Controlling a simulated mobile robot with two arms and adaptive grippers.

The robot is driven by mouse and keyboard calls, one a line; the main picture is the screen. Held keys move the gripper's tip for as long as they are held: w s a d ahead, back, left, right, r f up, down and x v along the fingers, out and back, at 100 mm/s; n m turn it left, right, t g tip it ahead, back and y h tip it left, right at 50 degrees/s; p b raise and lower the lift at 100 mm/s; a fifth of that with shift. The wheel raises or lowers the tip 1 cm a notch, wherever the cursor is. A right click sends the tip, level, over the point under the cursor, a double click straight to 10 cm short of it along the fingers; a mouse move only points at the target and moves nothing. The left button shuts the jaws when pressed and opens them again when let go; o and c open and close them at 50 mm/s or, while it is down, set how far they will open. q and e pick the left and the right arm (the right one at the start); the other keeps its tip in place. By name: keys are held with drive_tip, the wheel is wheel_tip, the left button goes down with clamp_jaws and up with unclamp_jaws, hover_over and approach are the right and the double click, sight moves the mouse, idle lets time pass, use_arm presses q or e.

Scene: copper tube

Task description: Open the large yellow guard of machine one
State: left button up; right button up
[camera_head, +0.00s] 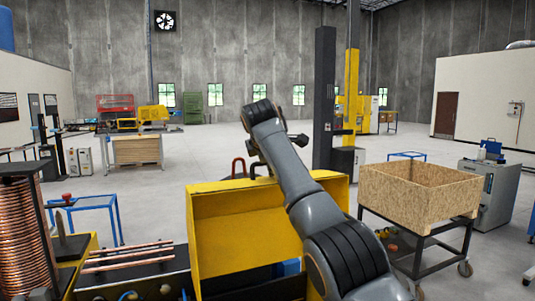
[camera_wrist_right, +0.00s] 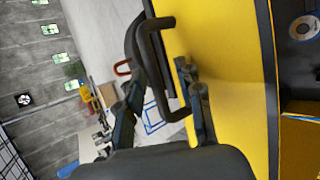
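The large yellow guard (camera_head: 240,225) stands at the middle front of the head view, a box-like cover with broad yellow panels. My right arm reaches up across its right part, and its gripper is largely hidden by the wrist there. In the right wrist view, the guard's yellow panel (camera_wrist_right: 235,80) fills the right side. A black bar handle (camera_wrist_right: 150,60) shows beside it. My right gripper (camera_wrist_right: 160,100) is open, with one finger on each side of the lower part of the handle; contact is unclear. My left gripper is in neither view.
Copper tubes (camera_head: 130,255) lie on the machine left of the guard, with a copper coil (camera_head: 20,235) at the far left. A wooden crate (camera_head: 415,200) on a black cart stands to the right. A dark column (camera_head: 325,95) rises behind. Open floor lies beyond.

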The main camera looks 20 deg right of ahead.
drive_tip(key=v, duration=1)
drive_tip(key=shift+s+a+r, duration=0.15)
drive_tip(key=shift+s+a, duration=0.05)
drive_tip(key=shift+s, duration=0.15)
